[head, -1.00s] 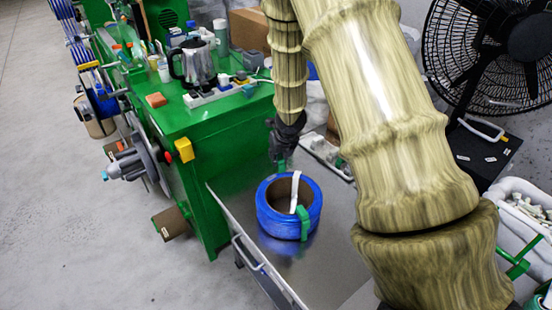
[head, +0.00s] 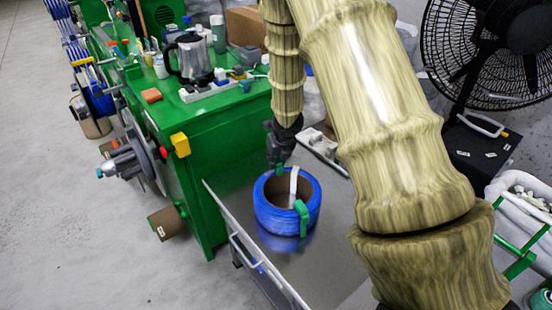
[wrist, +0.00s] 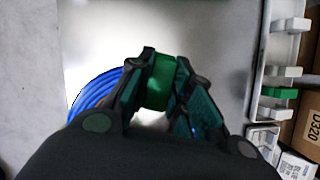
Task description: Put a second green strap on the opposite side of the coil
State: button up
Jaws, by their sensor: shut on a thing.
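The blue cable coil (head: 278,215) lies flat on the metal table top, with a brown inner core. One green strap (head: 303,218) sits over its near right side. A white strip (head: 293,187) stands across the inside of the coil. My gripper (head: 280,164) is at the far rim of the coil, pointing down. In the wrist view, my gripper (wrist: 160,100) is shut on a second green strap (wrist: 160,82). Part of the blue coil (wrist: 92,98) shows to its left, close to the fingers. Whether the held strap touches the coil is hidden.
The metal table (head: 228,178) has bare room around the coil. A grey-white tray (head: 322,150) lies behind it; in the wrist view the tray (wrist: 268,75) holds another green piece. A green machine (head: 215,125) stands left, a black fan (head: 490,60) right.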

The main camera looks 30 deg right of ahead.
jog(key=shift+w, duration=0.1)
dwell(0.3)
jog(key=shift+f+b, duration=0.7)
jog(key=shift+f, duration=0.4)
dwell(0.6)
jog(key=shift+r+p, duration=1.1)
jog(key=shift+p, duration=0.1)
dwell(3.9)
jog(key=shift+f+b, duration=0.5)
jog(key=shift+f, duration=0.05)
